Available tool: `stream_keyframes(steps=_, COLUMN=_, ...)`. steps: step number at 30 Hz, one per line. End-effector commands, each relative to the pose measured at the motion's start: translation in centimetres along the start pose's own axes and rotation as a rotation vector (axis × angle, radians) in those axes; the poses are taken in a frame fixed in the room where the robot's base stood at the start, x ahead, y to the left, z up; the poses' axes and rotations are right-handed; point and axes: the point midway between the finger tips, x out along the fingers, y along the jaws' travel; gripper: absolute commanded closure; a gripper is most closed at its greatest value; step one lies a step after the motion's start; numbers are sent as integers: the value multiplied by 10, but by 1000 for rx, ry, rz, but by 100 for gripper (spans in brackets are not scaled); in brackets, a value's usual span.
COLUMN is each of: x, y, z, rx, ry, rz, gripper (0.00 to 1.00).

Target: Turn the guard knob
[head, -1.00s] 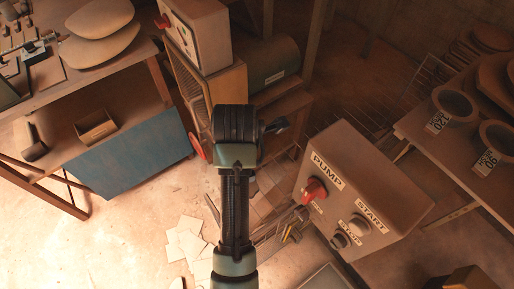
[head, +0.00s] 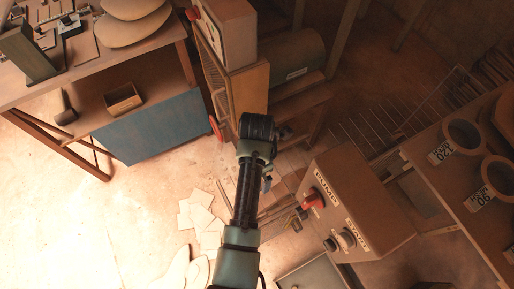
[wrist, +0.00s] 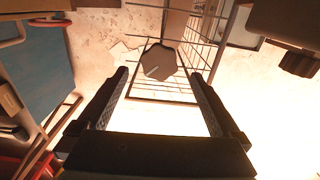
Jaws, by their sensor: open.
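In the wrist view a dark, many-sided knob (wrist: 160,63) with a pale line across its face stands before the wire mesh guard (wrist: 201,35). I take it to be the guard knob. My gripper (wrist: 160,73) is open and empty, its two fingers spread on either side of the knob in the picture. The knob appears beyond the fingertips; I cannot tell how far, and no contact shows. In the head view my arm's dark wrist is seen from above near the middle; the knob cannot be made out there.
A pump control box (head: 350,205) with a red knob (head: 313,198) stands right of my arm. A wooden cabinet (head: 235,85) with a red wheel (head: 215,128) is to the left. A workbench (head: 90,75) is far left, a table with round rings (head: 463,135) right.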

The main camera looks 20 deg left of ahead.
Motion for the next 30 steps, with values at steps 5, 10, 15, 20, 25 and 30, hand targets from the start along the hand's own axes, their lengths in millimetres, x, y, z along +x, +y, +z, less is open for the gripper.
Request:
stream_keyframes(steps=5, x=29, y=0, z=0, rx=0, ry=0, rz=-1, gripper=0)
stream_keyframes(steps=10, x=41, y=0, z=0, rx=1, ry=-1, rz=1, gripper=0)
stream_keyframes(steps=15, x=43, y=0, z=0, rx=1, ry=-2, rz=2, gripper=0)
stream_keyframes(steps=20, x=42, y=0, z=0, rx=1, ry=-2, rz=2, gripper=4)
stream_keyframes(steps=25, x=42, y=0, z=0, rx=1, ry=-1, rz=2, gripper=34)
stream_keyframes(steps=30, x=42, y=0, z=0, rx=1, ry=-1, rz=2, gripper=65)
